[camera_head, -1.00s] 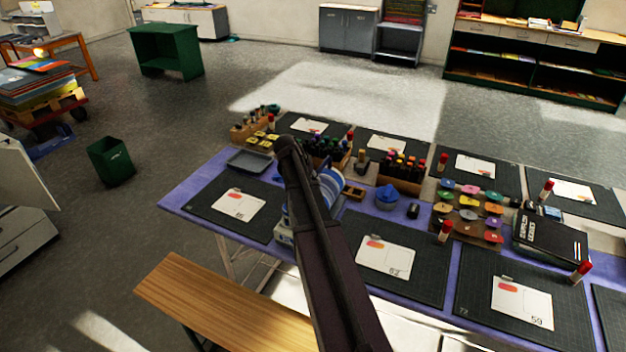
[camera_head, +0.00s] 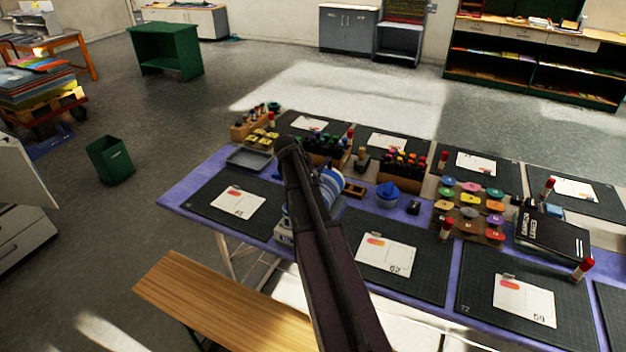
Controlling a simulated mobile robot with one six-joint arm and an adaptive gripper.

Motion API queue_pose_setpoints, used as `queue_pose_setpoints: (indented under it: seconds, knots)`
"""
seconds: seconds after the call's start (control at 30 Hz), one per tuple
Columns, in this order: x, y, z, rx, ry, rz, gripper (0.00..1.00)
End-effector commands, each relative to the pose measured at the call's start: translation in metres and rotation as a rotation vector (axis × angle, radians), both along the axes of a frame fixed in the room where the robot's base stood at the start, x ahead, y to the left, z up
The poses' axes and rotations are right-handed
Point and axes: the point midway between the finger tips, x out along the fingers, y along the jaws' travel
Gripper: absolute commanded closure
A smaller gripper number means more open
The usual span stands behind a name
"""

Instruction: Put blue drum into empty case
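A blue rounded drum-like pot (camera_head: 387,194) stands upright on the purple-covered table (camera_head: 183,189), right of my arm. A shallow grey tray (camera_head: 236,160), which looks empty and may be the case, lies near the table's far left corner. My dark arm reaches up from the bottom edge across the middle of the table and hides part of it. I cannot make out my gripper or its fingers. A blue-and-white rounded shape shows beside the arm; I cannot tell what it is.
Wooden holders of markers (camera_head: 401,178) stand behind the pot. A rack of coloured discs (camera_head: 468,211) and a black box (camera_head: 552,236) are to its right. Cutting mats with white cards cover much of the table. A wooden bench (camera_head: 222,306) stands in front.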

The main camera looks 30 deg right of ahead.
Motion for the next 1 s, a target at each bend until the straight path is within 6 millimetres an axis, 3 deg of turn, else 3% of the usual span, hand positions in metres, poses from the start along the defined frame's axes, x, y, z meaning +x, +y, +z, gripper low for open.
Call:
queue_pose_setpoints:
  seconds: [0.47, 1.0]
  knots:
    - [0.000, 0.000, 0.004, 0.000, 0.000, 0.000, 0.42]
    - [0.000, 0.021, 0.042, 0.000, 0.001, 0.001, 0.42]
